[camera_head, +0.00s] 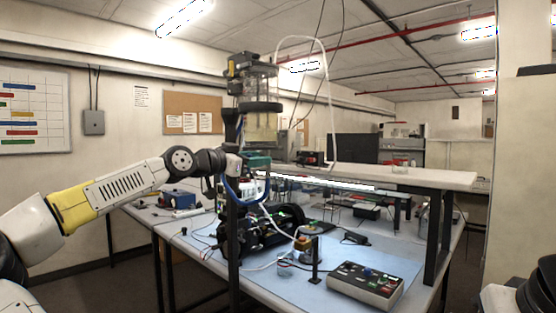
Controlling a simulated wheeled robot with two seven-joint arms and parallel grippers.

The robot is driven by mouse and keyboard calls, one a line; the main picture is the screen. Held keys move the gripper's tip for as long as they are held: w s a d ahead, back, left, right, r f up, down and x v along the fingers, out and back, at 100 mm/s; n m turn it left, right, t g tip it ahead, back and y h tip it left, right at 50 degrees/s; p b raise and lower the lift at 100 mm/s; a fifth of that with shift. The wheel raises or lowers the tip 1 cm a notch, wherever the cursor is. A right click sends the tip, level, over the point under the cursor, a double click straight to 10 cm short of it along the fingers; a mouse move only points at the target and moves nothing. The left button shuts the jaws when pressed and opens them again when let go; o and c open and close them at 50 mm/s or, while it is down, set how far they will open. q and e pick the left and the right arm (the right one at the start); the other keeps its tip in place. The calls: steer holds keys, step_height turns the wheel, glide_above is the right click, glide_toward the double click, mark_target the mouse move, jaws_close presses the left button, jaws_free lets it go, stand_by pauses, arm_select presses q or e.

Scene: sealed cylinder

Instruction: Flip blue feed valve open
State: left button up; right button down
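A clear cylinder (262,128) with black bands and yellowish contents stands high on a dark post, near the middle of the head view. A small teal-blue part (257,158) sits just below it; it may be the blue feed valve, but its handle cannot be made out. A blue hose (237,196) loops beneath. My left arm reaches in from the left, and my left gripper (228,163) is at the post, just left of the teal part. Whether it touches anything, and its finger opening, cannot be told. My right gripper is out of view.
A control box (366,285) with knobs sits at the front of the blue-topped bench (258,281). Black machinery and cables crowd the bench below my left gripper. A raised white shelf (433,176) runs right.

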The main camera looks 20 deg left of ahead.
arm_select(q)
jaws_close()
steer(key=shift+w+a+n, duration=0.1)
steer(key=shift+a+n, duration=0.15)
steer(key=shift+n, duration=0.55)
steer(key=shift+w+a+n, duration=0.1)
steer(key=shift+a+n, duration=0.1)
steer(key=shift+n, duration=0.6)
jaws_free()
steer(key=shift+s, duration=0.1)
steer(key=v, duration=0.7)
steer(key=shift+s+a, duration=0.15)
steer(key=shift+s, duration=0.2)
